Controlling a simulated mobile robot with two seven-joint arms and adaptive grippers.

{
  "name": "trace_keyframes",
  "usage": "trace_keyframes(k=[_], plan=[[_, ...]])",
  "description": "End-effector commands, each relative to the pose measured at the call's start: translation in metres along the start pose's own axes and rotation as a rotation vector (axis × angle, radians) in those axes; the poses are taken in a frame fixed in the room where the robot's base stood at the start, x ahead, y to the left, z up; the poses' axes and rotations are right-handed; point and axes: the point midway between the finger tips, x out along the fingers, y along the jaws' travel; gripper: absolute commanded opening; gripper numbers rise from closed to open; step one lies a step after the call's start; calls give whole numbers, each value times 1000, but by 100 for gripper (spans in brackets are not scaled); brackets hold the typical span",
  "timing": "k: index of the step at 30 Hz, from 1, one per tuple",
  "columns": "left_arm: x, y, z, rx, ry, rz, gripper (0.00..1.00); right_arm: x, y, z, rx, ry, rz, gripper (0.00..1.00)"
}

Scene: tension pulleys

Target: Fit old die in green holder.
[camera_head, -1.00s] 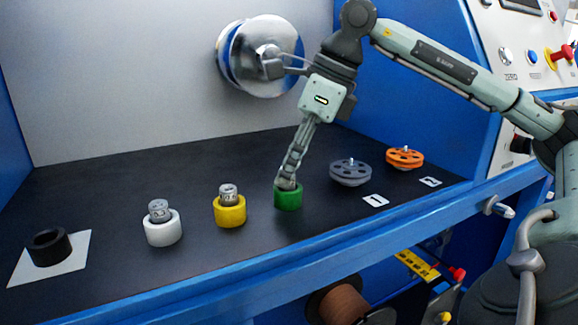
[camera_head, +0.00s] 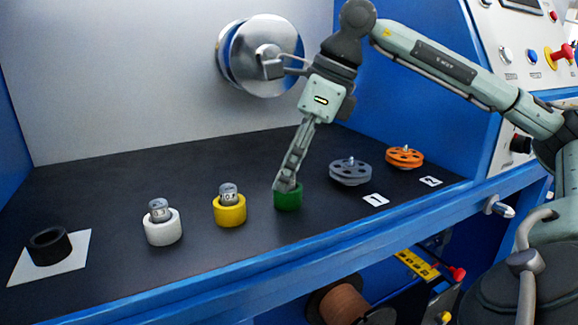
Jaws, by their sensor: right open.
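The green holder (camera_head: 289,201) stands on the black work surface near the middle. My right gripper (camera_head: 286,186) points down at its top, with the fingertips at the holder's opening. The gripper is open. The fingers hide most of the opening, and I cannot clearly tell a die inside it. A grey die (camera_head: 228,192) stands in the yellow holder (camera_head: 230,213). Another grey die (camera_head: 159,209) sits in the white holder (camera_head: 163,232), slightly tilted. My left gripper is not in view.
A black holder (camera_head: 49,247) stands on a white sheet (camera_head: 78,262) at far left. A grey pulley (camera_head: 350,173) and an orange pulley (camera_head: 404,157) lie right of the green holder, near number labels. A metal disc (camera_head: 275,60) is on the back wall. The front centre surface is clear.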

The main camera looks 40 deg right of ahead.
Motion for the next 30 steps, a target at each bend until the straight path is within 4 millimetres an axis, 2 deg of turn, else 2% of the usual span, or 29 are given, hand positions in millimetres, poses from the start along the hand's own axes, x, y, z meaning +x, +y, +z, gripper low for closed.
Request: trace_keyframes(k=[5,13,18,23,30], plan=[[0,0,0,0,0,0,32,-5,0,1,0,-2,0,45],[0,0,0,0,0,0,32,-48,0,2,-3,-9,1,45],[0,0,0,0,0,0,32,-67,0,2,-1,-7,1,45],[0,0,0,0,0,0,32,-75,0,0,-2,-2,0,45],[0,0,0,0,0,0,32,-75,0,0,0,0,0,45]])
